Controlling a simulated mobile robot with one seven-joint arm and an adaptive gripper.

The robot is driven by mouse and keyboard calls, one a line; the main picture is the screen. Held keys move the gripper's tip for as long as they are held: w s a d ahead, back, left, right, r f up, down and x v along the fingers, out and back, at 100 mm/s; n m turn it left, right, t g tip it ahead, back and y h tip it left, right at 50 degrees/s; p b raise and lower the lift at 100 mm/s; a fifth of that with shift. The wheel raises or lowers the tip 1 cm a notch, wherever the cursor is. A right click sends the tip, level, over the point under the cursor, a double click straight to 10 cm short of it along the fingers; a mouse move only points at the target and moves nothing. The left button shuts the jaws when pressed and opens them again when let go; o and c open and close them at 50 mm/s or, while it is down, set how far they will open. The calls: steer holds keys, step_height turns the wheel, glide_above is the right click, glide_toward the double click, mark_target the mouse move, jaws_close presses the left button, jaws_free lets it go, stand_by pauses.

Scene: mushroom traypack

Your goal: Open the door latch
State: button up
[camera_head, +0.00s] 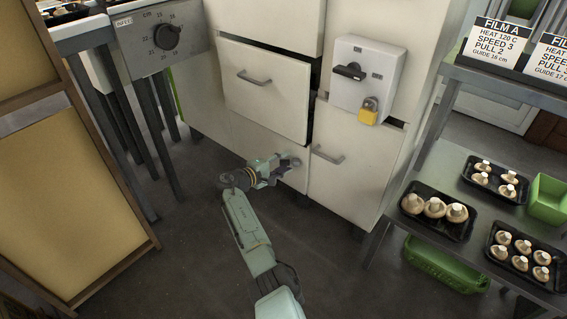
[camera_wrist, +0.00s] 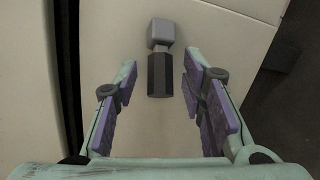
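A door latch shows in the wrist view as a grey block with a dark faceted handle (camera_wrist: 160,76) below it, on a pale cabinet panel (camera_wrist: 115,25). My gripper (camera_wrist: 161,92) is open, with purple-padded fingers on the left and right of the handle. A gap shows on both sides, and I cannot tell how deep the fingertips reach past it. In the head view my gripper (camera_head: 276,171) is at the low cabinet front below the drawer, and it mostly hides the latch.
A drawer (camera_head: 262,92) stands slightly proud above my gripper. A white switch box (camera_head: 382,58) with a yellow padlock (camera_head: 368,111) is up right. A shelf with mushroom trays (camera_head: 440,228) stands right, and a wooden-framed panel (camera_head: 60,200) left. The floor between is clear.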

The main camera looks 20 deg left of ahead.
steer(key=v, duration=0.7)
stand_by(0.3)
